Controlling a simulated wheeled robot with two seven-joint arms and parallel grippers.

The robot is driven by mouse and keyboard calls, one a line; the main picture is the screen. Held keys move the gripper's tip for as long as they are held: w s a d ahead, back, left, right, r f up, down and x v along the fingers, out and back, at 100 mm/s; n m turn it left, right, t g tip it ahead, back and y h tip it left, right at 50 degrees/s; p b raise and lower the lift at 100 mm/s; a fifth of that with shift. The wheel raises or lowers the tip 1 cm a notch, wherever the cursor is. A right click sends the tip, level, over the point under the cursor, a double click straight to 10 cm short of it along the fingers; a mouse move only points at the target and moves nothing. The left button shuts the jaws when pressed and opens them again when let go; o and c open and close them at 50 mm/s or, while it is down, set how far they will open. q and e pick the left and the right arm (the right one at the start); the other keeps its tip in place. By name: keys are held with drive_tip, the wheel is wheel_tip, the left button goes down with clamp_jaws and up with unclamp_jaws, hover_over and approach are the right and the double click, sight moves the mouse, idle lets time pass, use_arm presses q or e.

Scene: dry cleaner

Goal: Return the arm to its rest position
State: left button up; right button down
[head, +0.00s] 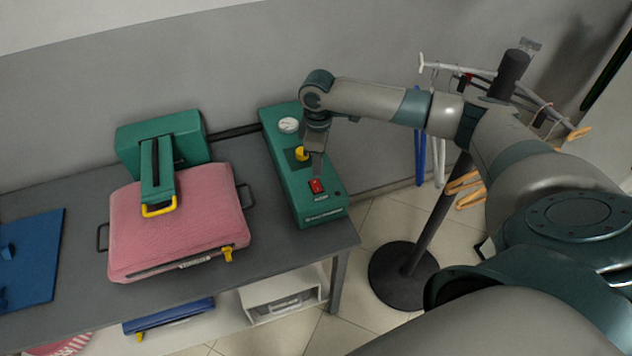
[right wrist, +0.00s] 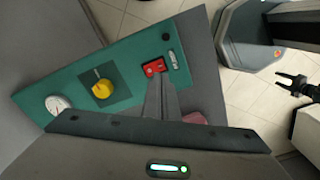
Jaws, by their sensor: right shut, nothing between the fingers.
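My right gripper (head: 318,176) comes in from the right in the head view, pointing down over a green control box (head: 330,208) on the table. Its fingers are shut together and empty. In the right wrist view the closed fingers (right wrist: 156,80) end right beside the red switch (right wrist: 153,67) on the box; I cannot tell whether they touch it. The red switch also shows just below the fingertips in the head view (head: 316,186). The box carries a yellow knob (right wrist: 102,88) and a white round gauge (right wrist: 58,104). My left gripper does not show in the head view.
A green press (head: 160,135) with a pink padded board (head: 180,225) stands left of the box on the grey table (head: 290,255). A blue board (head: 35,255) lies far left. A hanger stand (head: 425,235) is close beneath my right arm. A dark pronged thing (right wrist: 295,88) is unclear.

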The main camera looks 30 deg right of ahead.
idle(0.4)
drive_tip(key=s+a+f+t+y, duration=0.1)
drive_tip(key=s+a+f+y, duration=0.1)
drive_tip(key=s+a+f, duration=0.55)
drive_tip(key=s+a+f+t+y, duration=0.1)
drive_tip(key=s+a+f, duration=0.1)
drive_tip(key=s+a, duration=0.9)
drive_tip(key=s+d+r+m+t+h, duration=0.1)
drive_tip(key=s+d+m, duration=0.25)
drive_tip(key=s, duration=0.35)
drive_tip(key=s+d+m+t+h, duration=0.15)
drive_tip(key=s+m, duration=0.25)
drive_tip(key=s, duration=0.4)
wheel_tip(320, 180, down, 35)
drive_tip(key=g+b, duration=0.2)
drive_tip(key=b, duration=0.5)
drive_tip(key=s+d+f+b, duration=0.1)
drive_tip(key=s+f+b, duration=0.1)
drive_tip(key=s+f, duration=0.7)
drive_tip(key=s+d+f+g+b, duration=0.1)
drive_tip(key=s+d+f+b, duration=0.1)
drive_tip(key=s+f, duration=0.7)
wheel_tip(320, 180, down, 6)
drive_tip(key=shift+s+r+n+b, duration=0.25)
drive_tip(key=shift+s+n+b, duration=0.1)
drive_tip(key=shift+b, duration=0.5)
